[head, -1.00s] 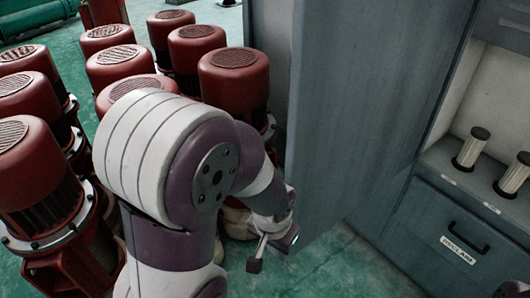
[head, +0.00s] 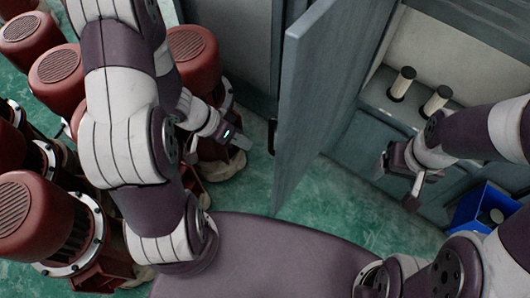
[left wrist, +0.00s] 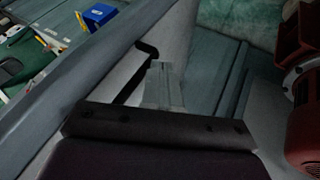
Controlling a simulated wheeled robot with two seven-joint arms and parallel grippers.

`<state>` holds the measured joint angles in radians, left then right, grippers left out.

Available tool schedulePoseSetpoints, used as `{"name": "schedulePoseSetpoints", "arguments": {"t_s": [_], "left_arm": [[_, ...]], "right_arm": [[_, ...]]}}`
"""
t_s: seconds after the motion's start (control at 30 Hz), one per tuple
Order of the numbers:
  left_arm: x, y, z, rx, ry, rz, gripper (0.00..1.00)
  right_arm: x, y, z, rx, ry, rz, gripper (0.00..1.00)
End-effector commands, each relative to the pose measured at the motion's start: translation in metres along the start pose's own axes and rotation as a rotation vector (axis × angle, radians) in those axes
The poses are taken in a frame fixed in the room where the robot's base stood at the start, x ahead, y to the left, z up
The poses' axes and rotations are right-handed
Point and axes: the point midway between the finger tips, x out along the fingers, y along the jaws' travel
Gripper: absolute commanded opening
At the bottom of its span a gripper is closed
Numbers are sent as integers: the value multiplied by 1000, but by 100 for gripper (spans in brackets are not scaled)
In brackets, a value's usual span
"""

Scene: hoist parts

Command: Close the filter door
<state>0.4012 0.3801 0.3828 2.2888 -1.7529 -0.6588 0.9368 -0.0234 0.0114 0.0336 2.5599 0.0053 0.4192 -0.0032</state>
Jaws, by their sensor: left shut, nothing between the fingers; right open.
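The filter door (head: 325,95) is a tall grey panel, standing open and swung out from the cabinet. A dark handle (head: 271,135) shows by its left side; a black handle (left wrist: 135,72) also shows in the left wrist view. My left gripper (head: 240,140) is shut and empty, left of the door with a gap to it in the head view. Its fingers (left wrist: 165,85) appear in front of a pale panel in the left wrist view; contact is unclear there. My right gripper (head: 395,183) is open and empty, right of the door in front of the cabinet.
The open cabinet (head: 440,45) holds pale filter cylinders (head: 402,84) on a ledge. A blue bin (head: 482,208) stands at the right. Several red motors (head: 190,52) crowd the left side. Green floor (head: 330,195) is free below the door.

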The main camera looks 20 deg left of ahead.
Motion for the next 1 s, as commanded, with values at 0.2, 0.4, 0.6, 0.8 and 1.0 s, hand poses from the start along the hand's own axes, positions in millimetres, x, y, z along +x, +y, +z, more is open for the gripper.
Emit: {"name": "schedulePoseSetpoints", "arguments": {"t_s": [0.2, 0.4, 0.6, 0.8, 1.0], "left_arm": [[49, 0, 2, 2, -4, 0, 0], [58, 28, 0, 5, -1, -2, 0], [61, 35, 0, 2, 0, -3, 0], [61, 35, 0, 2, 0, -3, 0], [63, 38, -1, 4, -1, -2, 0]], "right_arm": [[17, 0, 2, 0, 0, 0, 81], [15, 0, 2, 0, 1, 0, 81], [15, 0, 2, 0, 1, 0, 81], [15, 0, 2, 0, 1, 0, 81], [14, 0, 2, 0, 1, 0, 81]]}}
